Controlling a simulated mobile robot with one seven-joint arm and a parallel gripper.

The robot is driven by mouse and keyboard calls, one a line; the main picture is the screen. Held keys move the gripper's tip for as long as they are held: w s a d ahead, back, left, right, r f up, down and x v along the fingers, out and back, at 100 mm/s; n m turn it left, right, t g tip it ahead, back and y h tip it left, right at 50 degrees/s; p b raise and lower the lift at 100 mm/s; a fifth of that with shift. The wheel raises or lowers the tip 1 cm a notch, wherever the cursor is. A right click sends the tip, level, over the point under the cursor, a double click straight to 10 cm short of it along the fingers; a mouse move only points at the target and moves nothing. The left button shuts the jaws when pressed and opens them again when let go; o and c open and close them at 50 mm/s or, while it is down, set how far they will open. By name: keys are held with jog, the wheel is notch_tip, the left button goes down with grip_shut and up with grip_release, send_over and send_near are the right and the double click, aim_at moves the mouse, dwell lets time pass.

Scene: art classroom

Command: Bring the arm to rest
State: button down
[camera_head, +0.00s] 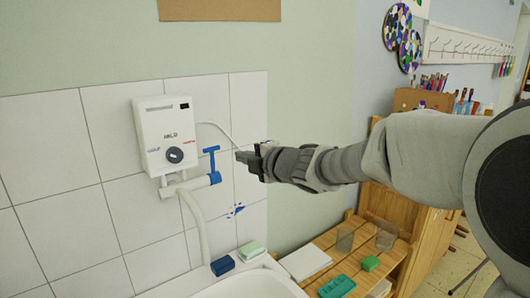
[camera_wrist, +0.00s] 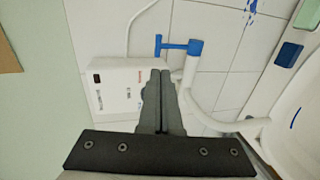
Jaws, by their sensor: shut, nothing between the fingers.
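My gripper (camera_head: 243,156) is shut and empty at the end of my outstretched grey arm in the head view. It shows in front of the tiled wall, just right of the blue tap handle (camera_head: 212,158) of the white water heater (camera_head: 166,134). In the wrist view my gripper (camera_wrist: 160,75) has its two fingers together, and it covers part of the heater (camera_wrist: 118,88). The blue handle (camera_wrist: 178,46) is just beyond the fingertips there. I cannot tell whether the fingers touch anything.
A white sink (camera_head: 245,284) is below, with a blue sponge (camera_head: 222,265) and a pale green block (camera_head: 251,251) on its rim. A wooden slatted bench (camera_head: 322,245) holds several items at lower right. Hooks (camera_head: 465,45) line the right wall.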

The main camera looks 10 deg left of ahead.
jog(key=s+d+m+t+h, duration=0.1)
jog(key=s+d+m+h, duration=0.1)
jog(key=d+m+h, duration=0.45)
jog(key=s+d+m+h, duration=0.1)
jog(key=s+d+m, duration=0.25)
jog(key=d, duration=0.65)
jog(key=s+d+m+t+h, duration=0.1)
jog(key=s+d+m+h, duration=0.15)
jog(key=d+m, duration=0.4)
jog(key=s+d+f+m+g, duration=0.2)
jog(key=s+d+f+m, duration=0.1)
jog(key=s, duration=0.4)
jog(key=s+d+f+m+g+h, duration=0.1)
jog(key=s+d+f+m+g, duration=0.1)
jog(key=s, duration=0.6)
jog(key=s+d+f+m+g, duration=0.2)
jog(key=s+d+f+m, duration=0.2)
jog(key=s+m, duration=0.2)
jog(key=shift+s+d+f+g+h, duration=0.2)
jog(key=shift+s+d+g+h, duration=0.15)
jog(key=shift+s, duration=0.45)
